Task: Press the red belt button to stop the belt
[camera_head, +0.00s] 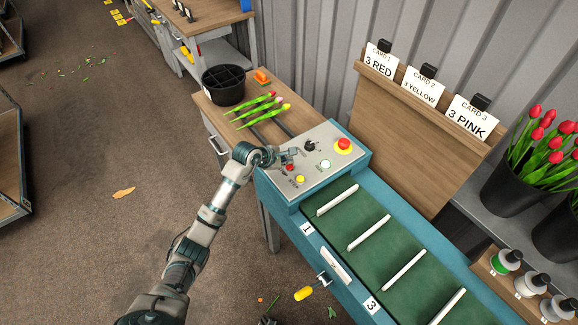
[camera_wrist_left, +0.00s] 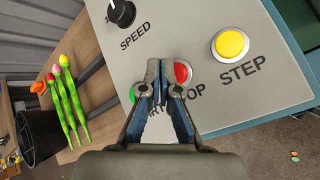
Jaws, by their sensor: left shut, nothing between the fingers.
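The red belt button (camera_head: 290,168) is small and round on the grey control panel (camera_head: 318,180). In the left wrist view the red button (camera_wrist_left: 183,73) shows just right of my fingertips, partly covered by a finger. Its label is partly hidden and ends in "OP". My left gripper (camera_head: 291,153) is shut and empty over the panel, and its fingertips (camera_wrist_left: 161,66) point at the panel beside the red button. I cannot tell whether they touch the panel. My right gripper is not in view.
A yellow STEP button (camera_wrist_left: 230,44), a partly hidden green button (camera_wrist_left: 134,93) and a SPEED knob (camera_wrist_left: 122,13) surround the red one. A larger red button (camera_head: 344,144) on yellow is farther back. The green belt (camera_head: 375,240) with white bars adjoins. Tulips (camera_head: 262,110) lie behind.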

